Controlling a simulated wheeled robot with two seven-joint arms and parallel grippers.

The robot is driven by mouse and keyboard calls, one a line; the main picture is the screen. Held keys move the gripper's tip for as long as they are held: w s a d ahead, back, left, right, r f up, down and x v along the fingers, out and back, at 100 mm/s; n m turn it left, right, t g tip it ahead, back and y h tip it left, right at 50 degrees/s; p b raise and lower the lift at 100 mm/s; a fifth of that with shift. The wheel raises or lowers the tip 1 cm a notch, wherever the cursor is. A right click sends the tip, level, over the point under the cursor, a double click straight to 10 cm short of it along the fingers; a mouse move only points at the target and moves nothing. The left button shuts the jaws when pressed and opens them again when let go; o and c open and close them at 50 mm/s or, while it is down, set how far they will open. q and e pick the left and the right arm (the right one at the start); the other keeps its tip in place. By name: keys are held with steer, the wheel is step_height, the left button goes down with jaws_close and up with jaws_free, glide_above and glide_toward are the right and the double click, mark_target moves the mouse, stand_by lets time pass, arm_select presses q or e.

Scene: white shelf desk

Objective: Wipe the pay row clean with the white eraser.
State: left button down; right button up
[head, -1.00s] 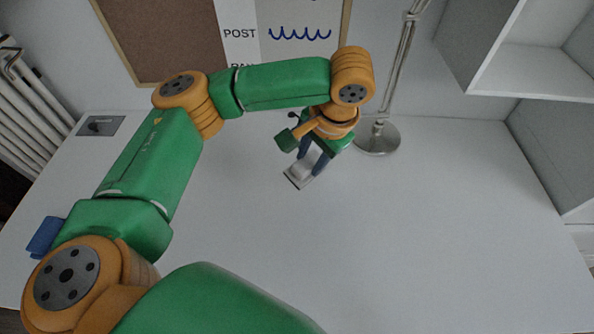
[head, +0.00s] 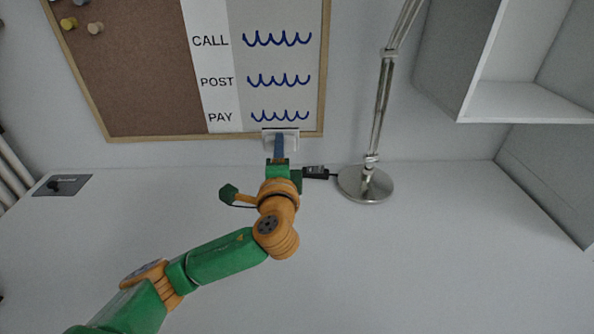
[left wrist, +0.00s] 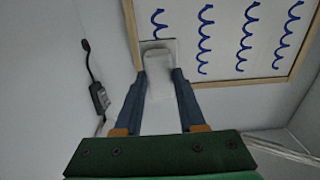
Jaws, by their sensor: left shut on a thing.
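The white eraser (head: 293,145) is in my left gripper (head: 279,152), with the blue-grey fingers shut on its sides. In the left wrist view the eraser (left wrist: 158,76) sits between the fingertips of this gripper (left wrist: 159,76). In the head view it overlaps the board's lower frame, just under the pay row's blue scribble (head: 280,117). In the left wrist view it hides part of that scribble (left wrist: 161,25). The marks that show are still blue. I cannot tell whether the pad touches the board. My right gripper is not in view.
The board (head: 150,115) also bears the POST scribble (head: 278,81) and the CALL scribble (head: 277,40). A metal lamp (head: 366,185) stands right of my gripper, with a dark cable piece (head: 316,172) between. A white shelf (head: 525,103) is at right. The front desk is clear.

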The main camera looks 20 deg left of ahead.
arm_select(q)
steer(key=s+a+p, duration=0.2)
steer(key=a+p, duration=0.3)
steer(key=a, duration=0.4)
steer(key=shift+b+x, duration=1.25)
steer(key=shift+x, duration=1.6)
steer(key=shift+w+a+r+y, duration=0.1)
steer(key=shift+w+a+y, duration=0.2)
steer(key=shift+w+a, duration=0.4)
steer(key=shift+d, duration=0.15)
